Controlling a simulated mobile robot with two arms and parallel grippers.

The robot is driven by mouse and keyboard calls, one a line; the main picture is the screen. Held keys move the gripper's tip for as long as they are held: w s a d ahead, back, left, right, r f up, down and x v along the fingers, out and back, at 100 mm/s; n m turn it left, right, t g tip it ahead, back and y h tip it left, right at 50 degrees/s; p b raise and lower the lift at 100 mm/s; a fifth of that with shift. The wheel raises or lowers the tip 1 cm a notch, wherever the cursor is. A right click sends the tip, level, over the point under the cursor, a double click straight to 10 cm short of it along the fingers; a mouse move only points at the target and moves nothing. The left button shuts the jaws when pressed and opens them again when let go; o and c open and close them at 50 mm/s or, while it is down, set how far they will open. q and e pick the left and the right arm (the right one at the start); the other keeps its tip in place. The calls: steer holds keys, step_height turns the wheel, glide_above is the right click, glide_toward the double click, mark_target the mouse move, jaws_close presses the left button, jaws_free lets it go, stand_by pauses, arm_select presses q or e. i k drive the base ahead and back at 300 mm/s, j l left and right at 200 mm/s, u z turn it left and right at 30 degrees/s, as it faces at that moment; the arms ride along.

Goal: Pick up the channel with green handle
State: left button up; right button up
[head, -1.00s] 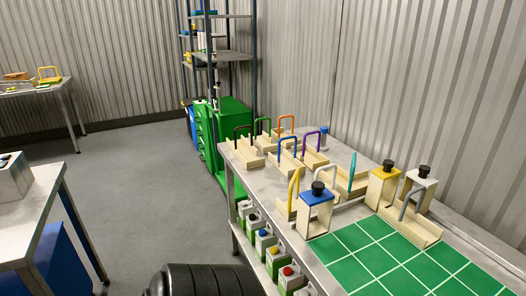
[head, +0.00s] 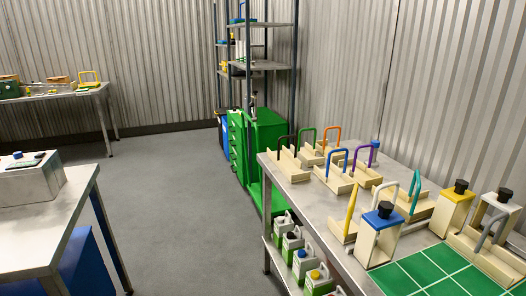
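The channel with the green handle (head: 305,134) stands toward the far end of the right-hand table, in the head view. Its beige body is partly hidden by the neighbouring channels. A channel with a black handle (head: 285,148) is to its left and one with an orange handle (head: 330,132) to its right. Channels with a blue handle (head: 337,153) and a purple handle (head: 362,157) stand in front of it. Neither of my grippers is in view.
The metal table (head: 310,208) also holds more channels, block-shaped units with black knobs, and a green grid mat (head: 428,277). A green drawer cabinet (head: 268,140) and shelf rack stand behind. Another table (head: 52,215) is at left. The grey floor (head: 185,190) between is clear.

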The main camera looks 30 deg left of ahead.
mark_target(307, 156)
steer(key=j+u, duration=0.1)
steer(key=u, duration=0.4)
steer(key=i+j+z, duration=0.15)
steer(key=j, duration=0.25)
steer(key=i+j+z, duration=0.2)
steer(key=j, duration=0.15)
steer(key=j+z, duration=0.15)
steer(key=j, duration=0.25)
